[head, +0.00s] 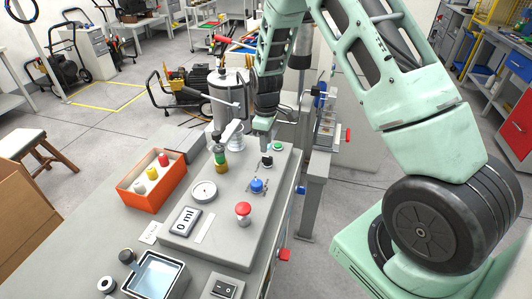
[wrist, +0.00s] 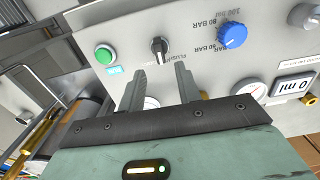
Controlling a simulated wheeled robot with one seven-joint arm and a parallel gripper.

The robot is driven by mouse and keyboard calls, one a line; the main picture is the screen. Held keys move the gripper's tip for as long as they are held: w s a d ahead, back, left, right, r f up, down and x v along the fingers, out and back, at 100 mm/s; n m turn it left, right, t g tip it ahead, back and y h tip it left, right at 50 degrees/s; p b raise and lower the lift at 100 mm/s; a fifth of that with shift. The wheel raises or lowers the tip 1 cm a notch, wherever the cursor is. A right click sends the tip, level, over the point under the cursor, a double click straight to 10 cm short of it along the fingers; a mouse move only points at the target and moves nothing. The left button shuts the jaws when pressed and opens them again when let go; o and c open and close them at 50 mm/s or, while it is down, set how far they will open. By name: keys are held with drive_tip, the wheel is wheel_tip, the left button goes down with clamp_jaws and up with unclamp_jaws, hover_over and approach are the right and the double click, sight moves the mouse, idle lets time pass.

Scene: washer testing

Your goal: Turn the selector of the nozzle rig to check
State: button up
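The nozzle rig (head: 190,240) is a grey sloped panel in the head view. Its selector (wrist: 159,47) is a small black knob with a light grip bar, beside printed text that seems to read FLUSH. It also shows in the head view (head: 267,161) as a dark knob below my gripper. I cannot make out a check label. My gripper (wrist: 160,72) is open, its two fingers apart and empty, with the selector just beyond the gap between the fingertips. In the head view my gripper (head: 262,133) hangs above the panel's far end.
Near the selector are a green button (wrist: 104,54) and a blue knob (wrist: 231,35) with BAR marks. A red button (head: 243,209), a gauge (head: 204,191) and a 0 ml display (head: 186,220) lie nearer. An orange bin (head: 137,200) stands left, a water basin (head: 157,277) in front.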

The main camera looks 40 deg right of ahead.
sight(267, 160)
drive_tip(key=shift+f+p, duration=0.5)
drive_tip(key=shift+f, duration=2.65)
clamp_jaws()
